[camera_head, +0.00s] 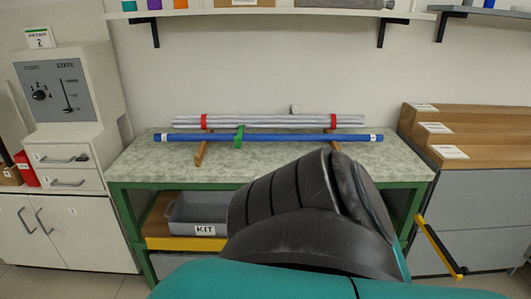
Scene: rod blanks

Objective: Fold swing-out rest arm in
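A yellow and black bar (440,248), which looks like the swing-out rest arm, sticks out at the right side of the green-framed bench (300,170). It slants down toward the viewer, and its near end is dark. My own dark and teal arm link fills the lower middle and hides the bench's front right part. Neither gripper shows in the head view.
A blue rod (290,138) and a bundle of grey rods (270,121) with red bands lie across wooden supports on the bench. A grey KIT bin (185,213) stands on the lower shelf. Wooden steps (470,135) top grey cabinets at right; a control box (60,85) stands left.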

